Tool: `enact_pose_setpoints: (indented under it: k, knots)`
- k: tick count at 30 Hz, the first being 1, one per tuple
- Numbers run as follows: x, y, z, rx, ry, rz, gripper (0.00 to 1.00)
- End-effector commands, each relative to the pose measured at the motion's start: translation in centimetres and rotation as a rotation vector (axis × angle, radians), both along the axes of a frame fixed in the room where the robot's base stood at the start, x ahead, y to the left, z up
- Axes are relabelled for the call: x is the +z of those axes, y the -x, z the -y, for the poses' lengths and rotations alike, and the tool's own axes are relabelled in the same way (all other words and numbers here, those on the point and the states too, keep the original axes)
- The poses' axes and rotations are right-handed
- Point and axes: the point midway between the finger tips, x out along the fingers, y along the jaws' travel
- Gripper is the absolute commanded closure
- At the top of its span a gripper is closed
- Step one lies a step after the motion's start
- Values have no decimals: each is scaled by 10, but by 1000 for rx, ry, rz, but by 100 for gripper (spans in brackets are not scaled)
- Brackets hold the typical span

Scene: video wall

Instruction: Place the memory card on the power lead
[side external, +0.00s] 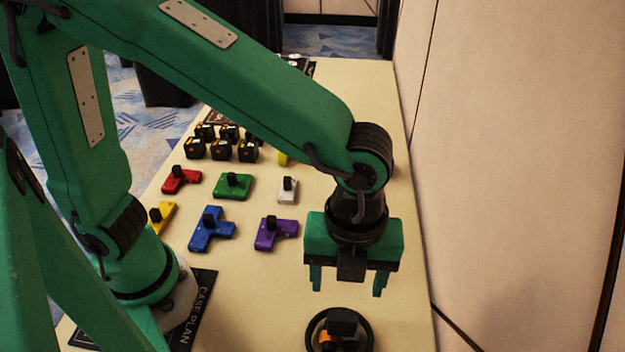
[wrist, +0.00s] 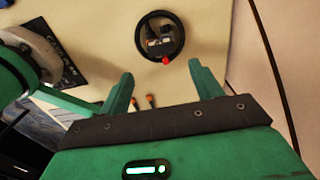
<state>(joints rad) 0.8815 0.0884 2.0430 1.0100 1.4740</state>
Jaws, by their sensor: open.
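A black ring-shaped thing (side external: 369,328) lies on the table at the bottom of the side view, with dark blocky parts and an orange bit inside it. It looks like a coiled lead, but I cannot be sure that it is the power lead. It also shows in the wrist view (wrist: 139,42), beyond my fingertips, with a small red piece (wrist: 166,60) at its near edge. My gripper (side external: 348,285) is open and empty above the table, just behind the ring; its two fingers show in the wrist view (wrist: 160,70). I cannot make out the memory card.
Knobbed blocks stand left of my gripper, among them purple (side external: 272,234), blue (side external: 210,230), green (side external: 233,188) and white (side external: 288,192). Several black cubes (side external: 221,149) stand behind. A dark "CASE PLAN" board (side external: 202,305) lies at front left. A wall (side external: 520,150) borders the right.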

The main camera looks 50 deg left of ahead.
Motion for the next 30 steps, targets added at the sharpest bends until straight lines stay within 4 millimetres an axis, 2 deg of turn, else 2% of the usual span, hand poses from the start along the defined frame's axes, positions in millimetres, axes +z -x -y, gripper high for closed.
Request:
enact_pose_setpoints:
  k: [8,14,22,30]
  knots:
    - [3,-3,-5,34,6,5,35]
    - [17,-16,-32,238,42,33,35]
    - [48,-34,-108,795,146,99,35]
    - [70,-31,-188,1416,286,163,35]
